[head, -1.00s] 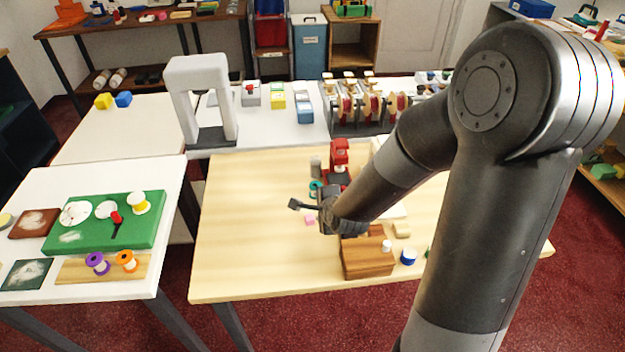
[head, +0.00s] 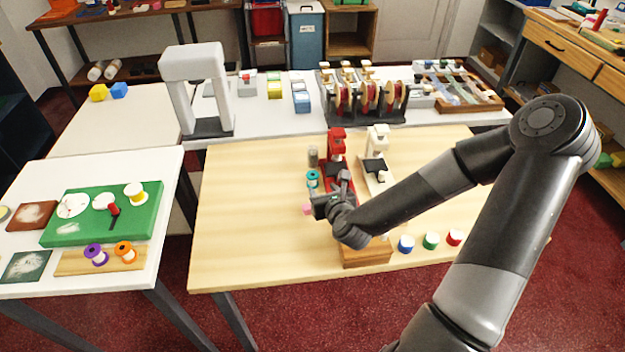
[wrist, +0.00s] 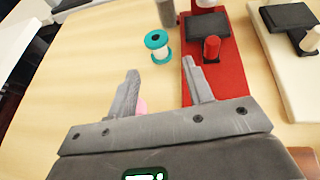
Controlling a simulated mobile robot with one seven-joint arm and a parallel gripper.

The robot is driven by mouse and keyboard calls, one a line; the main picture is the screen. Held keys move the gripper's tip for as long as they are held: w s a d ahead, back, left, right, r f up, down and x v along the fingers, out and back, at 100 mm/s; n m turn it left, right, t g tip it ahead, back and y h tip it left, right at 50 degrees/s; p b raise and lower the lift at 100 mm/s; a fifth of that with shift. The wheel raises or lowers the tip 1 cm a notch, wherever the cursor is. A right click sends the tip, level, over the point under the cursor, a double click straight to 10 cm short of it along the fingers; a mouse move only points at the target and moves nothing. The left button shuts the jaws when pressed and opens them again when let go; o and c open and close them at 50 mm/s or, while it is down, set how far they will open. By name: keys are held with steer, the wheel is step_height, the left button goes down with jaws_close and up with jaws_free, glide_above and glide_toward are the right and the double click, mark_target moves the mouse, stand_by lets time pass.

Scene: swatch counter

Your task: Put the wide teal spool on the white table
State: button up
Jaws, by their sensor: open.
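The teal spool (head: 313,179) stands upright on the light wood table (head: 240,215), just left of the red stamping machine (head: 336,143). In the wrist view the teal spool (wrist: 156,46) has a teal rim and pale winding and lies beyond my fingertips. My gripper (head: 332,190) is open and empty; in the wrist view its two fingers (wrist: 160,70) point toward the spool, apart from it. The white table (head: 165,170) is at the left and carries a green board, a wood strip and spools.
A pink piece (head: 308,209) lies near my gripper, partly hidden by a finger in the wrist view. A cream machine (head: 376,150) stands right of the red one. Blue, green and red spools (head: 430,240) line the front right. A gap separates the two tables.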

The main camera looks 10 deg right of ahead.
mark_target(315, 180)
steer(key=x, duration=1)
steer(key=shift+w+a+f, duration=0.1)
steer(key=shift+w+a, duration=0.15)
steer(key=shift+c, duration=0.5)
steer(key=c, duration=0.7)
